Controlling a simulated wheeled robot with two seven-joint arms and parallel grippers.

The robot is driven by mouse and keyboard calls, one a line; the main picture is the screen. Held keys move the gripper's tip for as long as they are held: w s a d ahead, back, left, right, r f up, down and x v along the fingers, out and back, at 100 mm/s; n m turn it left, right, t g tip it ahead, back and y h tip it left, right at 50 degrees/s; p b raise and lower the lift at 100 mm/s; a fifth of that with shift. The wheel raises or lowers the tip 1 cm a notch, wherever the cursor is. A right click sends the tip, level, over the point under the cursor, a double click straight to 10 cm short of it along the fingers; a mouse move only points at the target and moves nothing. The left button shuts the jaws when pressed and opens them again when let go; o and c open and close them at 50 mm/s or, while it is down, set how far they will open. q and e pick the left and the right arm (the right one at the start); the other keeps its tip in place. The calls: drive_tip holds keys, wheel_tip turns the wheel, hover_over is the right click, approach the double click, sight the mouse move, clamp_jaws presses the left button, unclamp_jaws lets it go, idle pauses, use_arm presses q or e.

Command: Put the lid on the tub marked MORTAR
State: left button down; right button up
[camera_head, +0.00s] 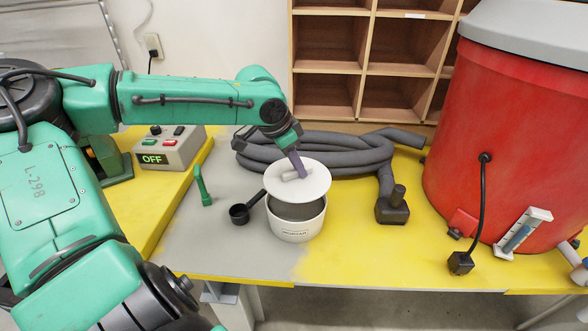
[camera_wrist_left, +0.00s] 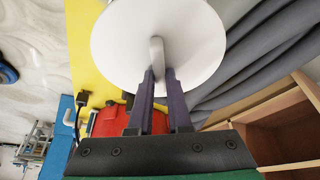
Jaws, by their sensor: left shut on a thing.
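The white tub (camera_head: 285,230) with a label that reads MORTAR stands on the table, and grey material shows inside it. The round white lid (camera_head: 312,187) is held over the tub, covering the far part of its opening in the head view; the near part is uncovered. My left gripper (camera_head: 300,168) is shut on the lid's bar handle (camera_head: 289,175). The left wrist view shows the gripper fingers (camera_wrist_left: 159,78) closed on the handle (camera_wrist_left: 157,50), with the lid's white disc (camera_wrist_left: 200,45) beyond. My right gripper is not in view.
A dark scoop (camera_head: 239,214) lies left of the tub and a green tool (camera_head: 203,186) stands farther left. A grey hose (camera_head: 340,148) coils behind, its dark end (camera_head: 393,211) to the right. A red drum (camera_head: 480,140) stands at right; a control box (camera_head: 172,148) at left.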

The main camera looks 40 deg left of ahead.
sight(294, 177)
use_arm(q)
drive_tip(key=shift+b+x, duration=1.05)
drive_tip(key=shift+x, duration=0.05)
drive_tip(key=f+b, duration=0.1)
drive_tip(key=s+f+b, duration=0.1)
drive_tip(key=b, duration=0.1)
drive_tip(key=shift+a+f, duration=0.15)
drive_tip(key=shift+a, duration=0.2)
drive_tip(key=shift+d+f, duration=0.1)
drive_tip(key=shift+f, duration=0.25)
drive_tip(key=shift+w+f, duration=0.15)
drive_tip(key=shift+f, duration=0.3)
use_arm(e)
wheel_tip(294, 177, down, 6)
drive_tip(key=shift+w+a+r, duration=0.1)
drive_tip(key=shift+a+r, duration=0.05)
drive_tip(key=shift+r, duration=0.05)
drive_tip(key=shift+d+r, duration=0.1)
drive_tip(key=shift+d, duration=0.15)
use_arm(q)
drive_tip(key=shift+r+p, duration=0.1)
drive_tip(key=shift+p, duration=0.95)
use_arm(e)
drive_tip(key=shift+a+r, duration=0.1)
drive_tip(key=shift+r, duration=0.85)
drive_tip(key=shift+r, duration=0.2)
